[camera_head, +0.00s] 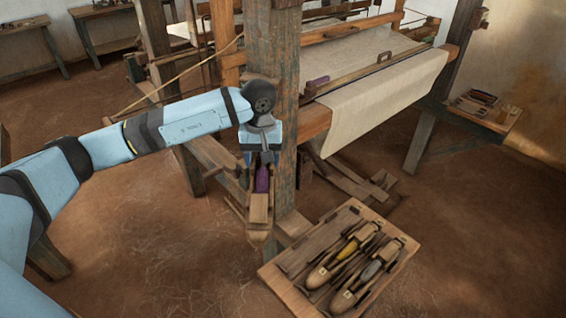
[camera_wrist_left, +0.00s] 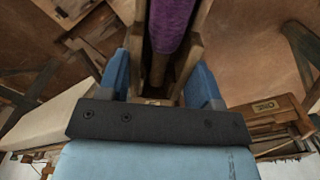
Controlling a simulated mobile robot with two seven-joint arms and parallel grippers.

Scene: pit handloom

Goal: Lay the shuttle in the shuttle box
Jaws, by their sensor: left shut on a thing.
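The wooden shuttle (camera_head: 259,210) with purple yarn hangs below my left gripper (camera_head: 262,158), in front of the loom's front post. My left gripper is shut on the shuttle. In the left wrist view, the shuttle's purple yarn (camera_wrist_left: 172,22) lies lengthwise in its wooden body, which runs between the two blue fingers of the left gripper (camera_wrist_left: 160,88). I cannot clearly pick out the shuttle box; the post and my arm hide part of the loom. My right gripper is not in view.
A wooden tray (camera_head: 289,268) at the lower right holds a yellow shuttle (camera_head: 346,250) and a grey one (camera_head: 372,269). The loom's thick post (camera_head: 272,45) stands behind my gripper. White cloth (camera_head: 385,95) covers the front beam. A small purple thing (camera_head: 319,81) lies beside the cloth.

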